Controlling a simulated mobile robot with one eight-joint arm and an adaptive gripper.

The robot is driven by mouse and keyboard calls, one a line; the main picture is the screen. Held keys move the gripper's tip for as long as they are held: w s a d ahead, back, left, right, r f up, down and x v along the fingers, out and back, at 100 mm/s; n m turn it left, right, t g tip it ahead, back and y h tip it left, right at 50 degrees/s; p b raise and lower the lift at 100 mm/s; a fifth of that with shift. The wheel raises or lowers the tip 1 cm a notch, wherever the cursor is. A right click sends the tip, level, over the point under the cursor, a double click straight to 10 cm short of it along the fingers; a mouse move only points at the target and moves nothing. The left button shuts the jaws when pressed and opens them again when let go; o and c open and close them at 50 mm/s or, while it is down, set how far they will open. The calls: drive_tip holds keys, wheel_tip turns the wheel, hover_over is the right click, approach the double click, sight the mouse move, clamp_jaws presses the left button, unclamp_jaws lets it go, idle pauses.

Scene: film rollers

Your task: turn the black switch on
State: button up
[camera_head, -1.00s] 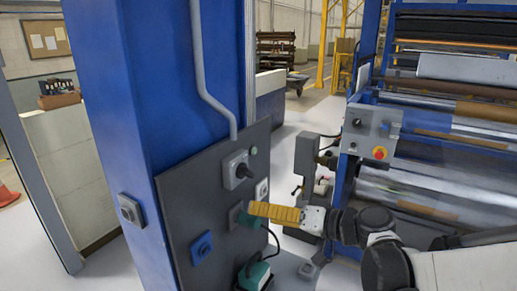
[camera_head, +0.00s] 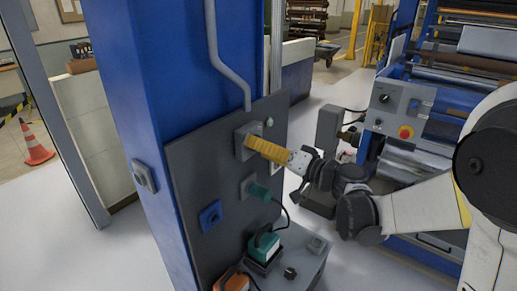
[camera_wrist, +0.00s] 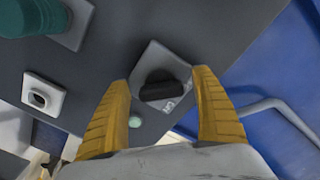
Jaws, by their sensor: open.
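The black switch (camera_wrist: 165,90) is a dark rotary knob on a grey square plate, mounted on the dark grey panel. In the wrist view it sits between my two yellow fingertips, with white lettering beside it. My gripper (camera_wrist: 161,82) is open, one finger on each side of the knob; I cannot tell whether either touches it. In the head view the switch's grey plate (camera_head: 241,134) shows behind my gripper (camera_head: 250,143), whose fingers hide the knob.
A small pale green button (camera_wrist: 135,122) sits close to the switch. On the panel (camera_head: 190,170) are a teal plug (camera_head: 259,191) with a cable and a blue socket (camera_head: 210,216). A grey pipe (camera_head: 228,65) runs down the blue column. The roller machine (camera_head: 425,110) stands at right.

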drive_tip(key=shift+w+a, duration=0.1)
drive_tip(key=c, duration=1.2)
